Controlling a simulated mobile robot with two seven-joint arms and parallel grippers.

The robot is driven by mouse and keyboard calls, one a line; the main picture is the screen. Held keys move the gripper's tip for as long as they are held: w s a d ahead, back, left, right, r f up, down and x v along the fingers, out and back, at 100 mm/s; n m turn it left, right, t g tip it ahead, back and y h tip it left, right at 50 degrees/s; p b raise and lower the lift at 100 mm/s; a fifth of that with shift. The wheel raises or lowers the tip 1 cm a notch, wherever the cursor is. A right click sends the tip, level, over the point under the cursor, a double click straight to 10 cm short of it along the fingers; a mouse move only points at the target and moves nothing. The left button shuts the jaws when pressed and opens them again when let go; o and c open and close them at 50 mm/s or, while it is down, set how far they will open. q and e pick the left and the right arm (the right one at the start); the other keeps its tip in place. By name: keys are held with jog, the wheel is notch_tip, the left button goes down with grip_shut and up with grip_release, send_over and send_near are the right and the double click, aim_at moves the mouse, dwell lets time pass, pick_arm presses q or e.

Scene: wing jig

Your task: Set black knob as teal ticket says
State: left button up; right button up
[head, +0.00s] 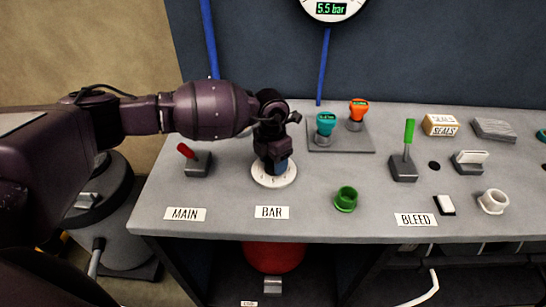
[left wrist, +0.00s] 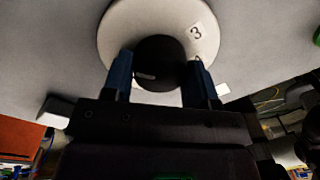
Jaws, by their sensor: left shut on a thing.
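The black knob (left wrist: 160,58) sits at the middle of a round white dial (left wrist: 118,32) in the left wrist view. A "3" shows near the dial's upper right edge, and a small light mark is on the knob. My left gripper (left wrist: 160,88) has its blue fingers on either side of the knob, shut on it. In the head view my left gripper (head: 273,166) points down over the white dial (head: 274,182) behind the BAR label and hides the knob. I cannot make out a teal ticket; a teal-topped piece (head: 325,122) has small writing too small to read.
A gauge (head: 332,9) reads 5.5 bar. A red-handled lever (head: 195,160) stands left of the dial. A green cup (head: 345,199) and a green-handled lever (head: 407,150) stand to the right. An orange-topped piece (head: 358,110) shares the teal piece's grey plate.

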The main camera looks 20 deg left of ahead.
pick_arm(q)
jog(key=n+p, duration=0.1)
jog(key=n, duration=0.1)
jog(key=shift+r+n, duration=0.15)
jog(key=shift+n, duration=0.25)
jog(key=n+p, duration=0.1)
jog(key=n, duration=0.2)
jog(key=shift+n+p, duration=0.3)
jog(key=n+p, duration=0.1)
jog(key=n, duration=0.2)
jog(key=shift+t, duration=0.3)
jog(key=shift+n+p, duration=0.3)
jog(key=shift+n, duration=1)
jog(key=o, duration=0.9)
jog(key=shift+s, duration=0.1)
